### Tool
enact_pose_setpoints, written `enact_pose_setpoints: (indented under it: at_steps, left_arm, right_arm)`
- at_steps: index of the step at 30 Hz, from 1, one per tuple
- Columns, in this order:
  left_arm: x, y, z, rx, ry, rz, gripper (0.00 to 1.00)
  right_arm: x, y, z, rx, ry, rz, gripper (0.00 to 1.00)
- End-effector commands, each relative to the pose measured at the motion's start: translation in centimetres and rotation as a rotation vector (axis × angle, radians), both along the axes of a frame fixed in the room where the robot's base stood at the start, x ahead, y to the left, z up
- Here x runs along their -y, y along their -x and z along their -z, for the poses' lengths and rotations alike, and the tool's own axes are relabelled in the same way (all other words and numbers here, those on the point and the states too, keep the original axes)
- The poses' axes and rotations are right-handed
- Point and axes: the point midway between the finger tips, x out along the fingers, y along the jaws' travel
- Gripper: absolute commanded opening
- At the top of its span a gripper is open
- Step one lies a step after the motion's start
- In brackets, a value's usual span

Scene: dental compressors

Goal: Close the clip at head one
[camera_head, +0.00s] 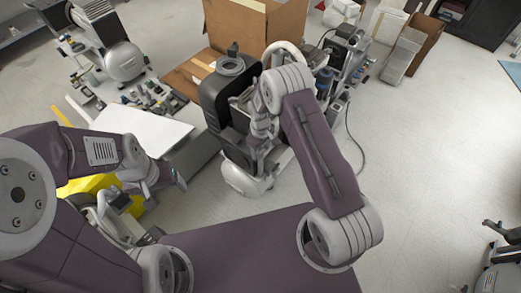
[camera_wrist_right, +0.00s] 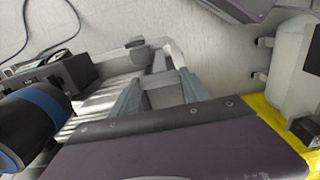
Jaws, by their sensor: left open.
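The compressor stands in the middle of the head view, with a black housing (camera_head: 213,98) and a white tank (camera_head: 243,182) low at its front. My right gripper (camera_head: 257,155) points down beside this housing, partly hidden by my own arm. In the right wrist view its two grey fingers (camera_wrist_right: 160,85) stand apart with nothing clearly held between them. A black cylinder with a blue band (camera_wrist_right: 35,115) is at the left there. My left gripper (camera_head: 178,183) is open, right of the yellow object and well away from the housing. I cannot make out the clip or head one.
A white board (camera_head: 140,127) lies left of the compressor. A yellow object (camera_head: 88,185) is partly behind my left arm. Another compressor with a white tank (camera_head: 124,61) stands at the back left. A cardboard box (camera_head: 270,25) is behind.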

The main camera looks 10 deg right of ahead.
Motion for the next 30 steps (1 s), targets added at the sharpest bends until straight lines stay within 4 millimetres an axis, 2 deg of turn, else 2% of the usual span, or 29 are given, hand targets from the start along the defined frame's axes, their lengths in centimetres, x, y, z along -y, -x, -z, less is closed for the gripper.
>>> enact_pose_setpoints:
  at_steps: [11, 30]
  left_arm:
    - [0.0, 0.0, -0.4, 0.000, 0.000, 0.000, 0.72]
    - [0.0, 0.0, -1.7, 0.000, 0.000, 0.000, 0.72]
  right_arm:
    - [0.0, 0.0, -0.1, -0.001, 0.001, 0.109, 0.14]
    - [0.0, 0.0, -0.1, 0.000, 0.000, 0.693, 0.14]
